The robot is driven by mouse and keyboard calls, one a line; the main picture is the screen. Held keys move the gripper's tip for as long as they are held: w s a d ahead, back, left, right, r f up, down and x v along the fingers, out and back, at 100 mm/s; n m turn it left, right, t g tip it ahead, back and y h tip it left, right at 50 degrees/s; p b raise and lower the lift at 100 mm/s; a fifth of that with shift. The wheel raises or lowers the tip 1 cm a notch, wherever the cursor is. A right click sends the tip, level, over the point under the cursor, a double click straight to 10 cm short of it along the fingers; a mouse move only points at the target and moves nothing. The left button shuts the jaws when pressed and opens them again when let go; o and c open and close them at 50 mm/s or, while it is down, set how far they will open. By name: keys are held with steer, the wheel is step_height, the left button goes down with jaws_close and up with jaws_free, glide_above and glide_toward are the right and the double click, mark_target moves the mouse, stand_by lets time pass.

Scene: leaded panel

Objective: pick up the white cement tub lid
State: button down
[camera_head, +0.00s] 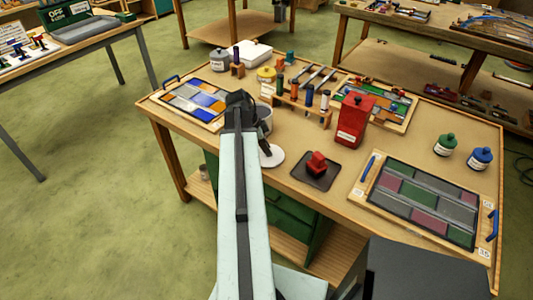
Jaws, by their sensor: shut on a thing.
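The white cement tub lid (274,159) is a pale round disc near the front edge of the wooden workbench. My gripper (265,150) is at the lid's upper left part, with its dark jaws shut on it. My arm covers some of the area to the left of the lid. I cannot tell whether the lid touches the bench or is raised a little. A grey tub (265,117) stands just behind my gripper, partly hidden by my arm.
A red block on a dark pad (316,180) lies right of the lid. A blue and orange panel (196,100) lies left of my arm.

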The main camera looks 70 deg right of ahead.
steer(key=shift+r+p, duration=0.55)
steer(key=shift+r, duration=0.1)
step_height(320, 180, up, 3)
steer(key=p, duration=0.3)
steer(key=shift+r, duration=0.1)
steer(key=w+a, duration=0.9)
steer(key=a, duration=0.4)
steer(key=shift+r+p, duration=0.25)
steer(key=shift+p, duration=0.1)
steer(key=shift+a, duration=0.1)
